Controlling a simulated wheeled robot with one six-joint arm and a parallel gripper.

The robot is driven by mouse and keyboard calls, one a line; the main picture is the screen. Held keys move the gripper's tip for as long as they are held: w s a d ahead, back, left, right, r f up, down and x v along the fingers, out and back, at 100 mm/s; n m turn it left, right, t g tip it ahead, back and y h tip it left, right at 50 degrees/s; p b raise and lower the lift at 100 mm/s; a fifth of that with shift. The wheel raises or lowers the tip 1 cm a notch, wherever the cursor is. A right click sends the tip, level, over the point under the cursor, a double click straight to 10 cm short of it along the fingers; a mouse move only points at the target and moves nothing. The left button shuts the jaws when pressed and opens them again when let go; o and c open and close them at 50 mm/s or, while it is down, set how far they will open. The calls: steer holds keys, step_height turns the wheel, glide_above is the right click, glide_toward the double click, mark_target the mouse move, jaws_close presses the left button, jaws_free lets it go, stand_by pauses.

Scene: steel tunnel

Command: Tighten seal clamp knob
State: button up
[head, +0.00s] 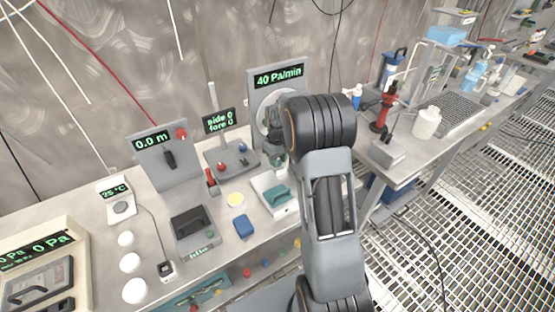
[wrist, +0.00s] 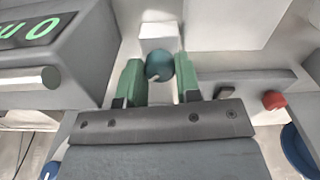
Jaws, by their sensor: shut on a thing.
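In the wrist view, a round dark-teal knob (wrist: 159,65) with a small pale mark sits in front of a white block (wrist: 158,31). The two green fingers of my gripper (wrist: 160,78) stand on either side of it and are shut on it. In the head view my gripper (head: 277,158) is low beside the panel reading "40 Pa/min" (head: 278,76). My arm covers part of that panel and its round dial, and the knob cannot be made out there.
A white box with a teal handle (head: 279,195) lies just in front of my gripper. Left of it stand the "side 0 fore 0" display (head: 218,121) and the "0.0 m" panel (head: 153,142). A red-handled stand (head: 383,110) and white bottle (head: 427,122) are on the right bench.

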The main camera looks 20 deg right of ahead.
steer(key=m, duration=0.6)
steer(key=shift+m, duration=0.3)
steer(key=m, duration=1.2)
steer(key=shift+m, duration=0.3)
steer(key=m, duration=0.6)
steer(key=shift+m, duration=0.4)
steer(key=o, duration=0.9)
step_height(320, 180, up, 14)
steer(key=shift+f, duration=0.1)
